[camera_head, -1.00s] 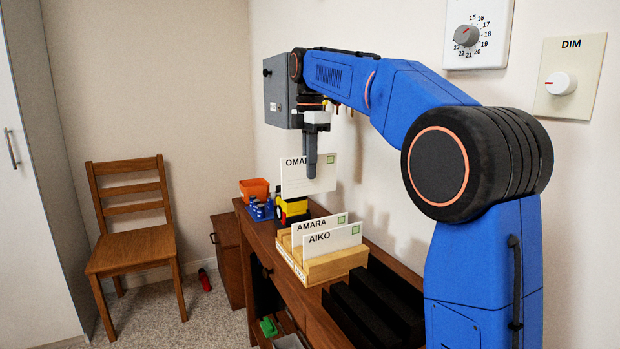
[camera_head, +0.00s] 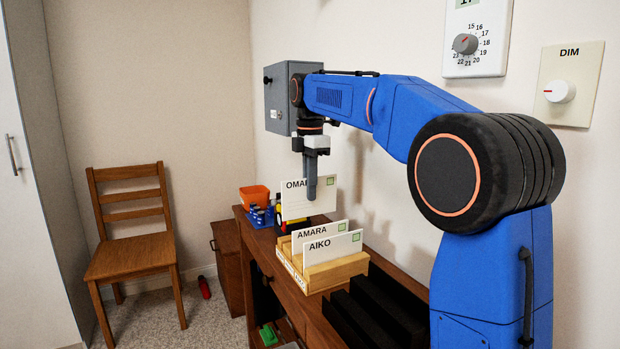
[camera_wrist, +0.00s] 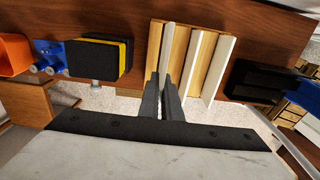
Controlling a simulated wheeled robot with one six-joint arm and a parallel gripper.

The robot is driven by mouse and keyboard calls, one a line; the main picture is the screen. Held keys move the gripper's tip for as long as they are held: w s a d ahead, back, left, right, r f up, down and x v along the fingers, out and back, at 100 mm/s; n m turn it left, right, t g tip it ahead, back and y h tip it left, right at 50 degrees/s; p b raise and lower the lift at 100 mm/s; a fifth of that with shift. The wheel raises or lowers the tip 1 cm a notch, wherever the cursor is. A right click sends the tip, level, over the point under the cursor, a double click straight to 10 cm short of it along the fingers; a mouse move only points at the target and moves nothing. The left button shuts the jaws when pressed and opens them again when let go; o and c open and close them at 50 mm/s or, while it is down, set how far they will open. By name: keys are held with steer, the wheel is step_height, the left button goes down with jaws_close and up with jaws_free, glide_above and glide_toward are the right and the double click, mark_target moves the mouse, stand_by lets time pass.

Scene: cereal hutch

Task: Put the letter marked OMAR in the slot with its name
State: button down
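The letter marked OMAR (camera_head: 322,197) is white with a green stamp and hangs upright from my gripper (camera_head: 311,198). In the head view its lower edge shows just above the back of the wooden letter rack (camera_head: 336,273). The letters AMARA (camera_head: 334,232) and AIKO (camera_head: 335,247) stand in the rack, in front of OMAR. In the wrist view my gripper (camera_wrist: 164,95) is shut on OMAR's edge (camera_wrist: 167,50), over the rack's left part, left of the two other letters. Labels on the rack's side are too small to read.
A black, yellow and red block (camera_head: 283,224), a blue holder (camera_head: 258,217) and an orange bin (camera_head: 254,195) stand beyond the rack on the wooden hutch. Black trays (camera_head: 375,310) lie nearer. A wall with dials is close on the right; a chair (camera_head: 130,258) stands left.

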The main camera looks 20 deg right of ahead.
mark_target(310, 205)
steer(key=shift+f, duration=2.45)
steer(key=shift+f, duration=2.1)
stand_by(1.1)
steer(key=c, duration=1.5)
jaws_free()
steer(key=shift+r, duration=2.5)
